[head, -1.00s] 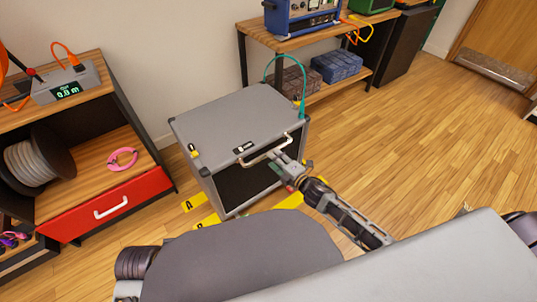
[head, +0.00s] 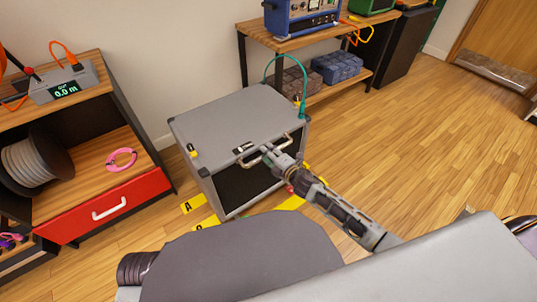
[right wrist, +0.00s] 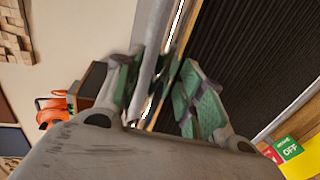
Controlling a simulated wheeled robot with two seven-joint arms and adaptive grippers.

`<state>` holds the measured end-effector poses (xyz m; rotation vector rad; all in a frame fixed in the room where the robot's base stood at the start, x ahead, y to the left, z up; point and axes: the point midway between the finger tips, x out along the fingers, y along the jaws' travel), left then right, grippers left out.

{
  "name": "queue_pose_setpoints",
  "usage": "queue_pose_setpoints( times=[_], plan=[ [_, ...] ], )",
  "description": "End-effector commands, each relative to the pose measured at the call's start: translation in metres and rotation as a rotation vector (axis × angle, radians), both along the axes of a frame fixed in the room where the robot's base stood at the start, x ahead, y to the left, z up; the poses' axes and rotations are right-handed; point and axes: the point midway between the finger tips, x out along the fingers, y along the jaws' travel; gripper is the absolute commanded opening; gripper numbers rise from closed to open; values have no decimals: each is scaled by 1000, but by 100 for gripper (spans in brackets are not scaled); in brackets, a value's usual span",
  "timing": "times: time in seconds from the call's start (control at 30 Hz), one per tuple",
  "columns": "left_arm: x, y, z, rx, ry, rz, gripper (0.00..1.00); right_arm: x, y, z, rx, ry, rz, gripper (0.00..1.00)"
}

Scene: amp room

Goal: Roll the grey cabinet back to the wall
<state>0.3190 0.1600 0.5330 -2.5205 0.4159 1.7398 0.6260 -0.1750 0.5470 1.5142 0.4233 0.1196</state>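The grey cabinet (head: 235,118) stands on the wood floor, a little out from the wall, with its dark front toward me. A metal bar handle (head: 268,150) runs along its upper front edge. My right gripper (head: 274,153) is at this handle. In the right wrist view the handle bar (right wrist: 153,60) passes between the two green-padded fingers of my right gripper (right wrist: 160,92). The bar lies close to the left finger, with a gap to the right finger. The fingers look open around it. My left gripper is not in view.
Yellow floor markings (head: 205,222) lie around the cabinet's base. A shelf unit with a red drawer (head: 105,205) stands at left. A wooden bench (head: 265,38) with a blue device stands behind. A teal cable (head: 302,105) hangs by the cabinet's back right. Floor at right is clear.

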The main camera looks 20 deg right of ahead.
Motion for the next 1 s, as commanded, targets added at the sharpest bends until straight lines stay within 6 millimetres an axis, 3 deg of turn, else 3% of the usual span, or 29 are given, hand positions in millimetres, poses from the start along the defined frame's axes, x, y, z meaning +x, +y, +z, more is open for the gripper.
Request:
queue_pose_setpoints(
  times=[0.17, 0.5, 1.0],
  plan=[
    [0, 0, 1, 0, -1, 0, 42, 0, 0, 0, 0, 0, 0, 39],
    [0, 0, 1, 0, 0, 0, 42, 0, 0, 0, 0, 0, 0, 0],
    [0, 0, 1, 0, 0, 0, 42, 1, 1, 0, 0, 1, 0, 0]
  ],
)
